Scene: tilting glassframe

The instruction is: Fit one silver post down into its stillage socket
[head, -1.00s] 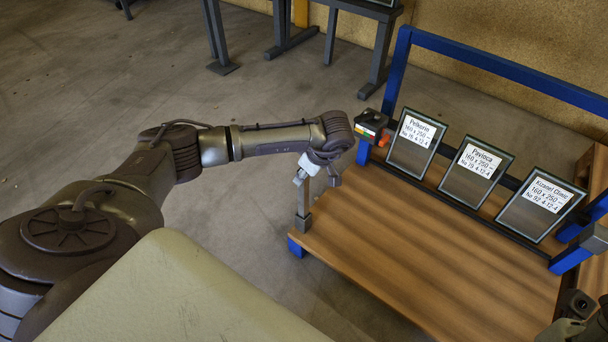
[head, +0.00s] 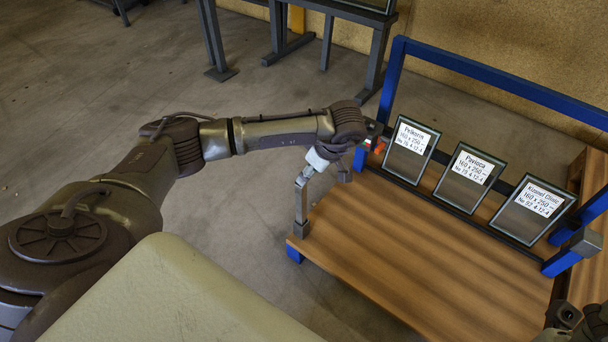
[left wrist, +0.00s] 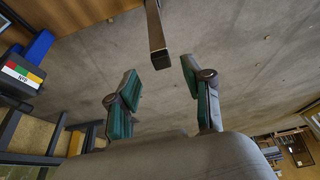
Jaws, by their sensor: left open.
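A silver post (head: 300,204) stands roughly upright at the near left corner of the stillage, its foot at a grey socket block (head: 301,229). How deep it sits cannot be told. It also shows in the left wrist view (left wrist: 154,24), with its end face towards the camera. My left gripper (head: 328,172) is at the post's top, slightly right of it in the head view. Its two fingers (left wrist: 160,72) are spread, and the post is beyond their tips, apart from both.
The stillage has a wooden deck (head: 420,270) and a blue frame (head: 490,75). Several labelled glass panes, one marked Pavoica (head: 470,178), lean along its back. A box with a coloured label (left wrist: 22,72) is at the left wrist view's left. The floor left of the stillage is clear.

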